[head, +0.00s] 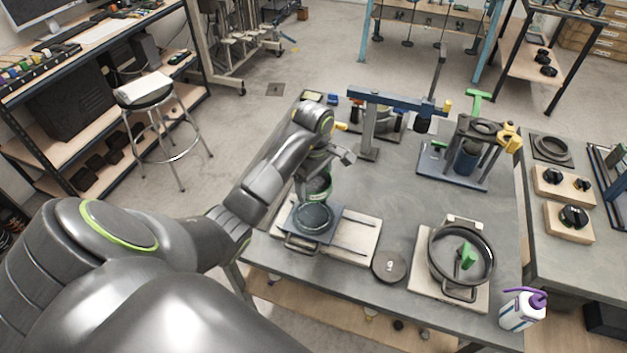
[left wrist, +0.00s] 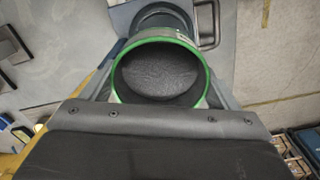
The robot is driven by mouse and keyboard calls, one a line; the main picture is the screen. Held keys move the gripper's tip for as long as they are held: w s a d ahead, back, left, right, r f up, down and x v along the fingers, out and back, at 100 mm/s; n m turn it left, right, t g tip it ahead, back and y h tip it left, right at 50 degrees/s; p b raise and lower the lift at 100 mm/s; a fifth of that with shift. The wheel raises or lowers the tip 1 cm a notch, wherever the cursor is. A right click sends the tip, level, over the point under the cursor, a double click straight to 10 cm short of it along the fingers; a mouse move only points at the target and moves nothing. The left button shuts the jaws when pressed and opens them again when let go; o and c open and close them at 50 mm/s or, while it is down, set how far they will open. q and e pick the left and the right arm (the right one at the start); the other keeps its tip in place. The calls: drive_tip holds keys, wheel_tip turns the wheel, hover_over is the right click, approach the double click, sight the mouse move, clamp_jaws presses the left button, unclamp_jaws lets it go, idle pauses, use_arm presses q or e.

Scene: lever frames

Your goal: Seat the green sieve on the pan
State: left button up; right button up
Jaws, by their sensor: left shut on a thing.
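The green sieve (head: 318,188), a dark round cup with a green rim, is held by my left gripper (head: 322,172). In the left wrist view the sieve (left wrist: 160,40) sits between the two fingers (left wrist: 160,82), its green rim facing the camera and its dark inside showing. The pan (head: 313,217), a dark round dish, stands on a blue-grey plate just in front of the sieve in the head view. In the left wrist view the pan (left wrist: 168,14) shows partly beyond the sieve, offset from it. The gap in height between them is hard to tell. My right gripper is out of view.
A pale board (head: 362,238) lies under the plate. A dark disc (head: 389,266) and a large round pan with a green piece (head: 462,255) stand to the right. The table middle (head: 400,200) is clear.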

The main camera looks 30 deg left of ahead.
use_arm(q)
drive_tip(key=shift+w+f, duration=0.1)
drive_tip(key=shift+f, duration=0.3)
drive_tip(key=shift+s+a+f, duration=0.1)
drive_tip(key=shift+s+f, duration=0.3)
drive_tip(key=shift+f, duration=0.65)
wheel_tip(320, 180, down, 4)
drive_tip(key=b, duration=0.2)
drive_tip(key=shift+w+b, duration=0.15)
drive_tip(key=shift+b, duration=0.25)
drive_tip(key=shift+f+b, duration=0.85)
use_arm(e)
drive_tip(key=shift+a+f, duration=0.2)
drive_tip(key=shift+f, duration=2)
use_arm(q)
drive_tip(key=shift+f+b, duration=0.35)
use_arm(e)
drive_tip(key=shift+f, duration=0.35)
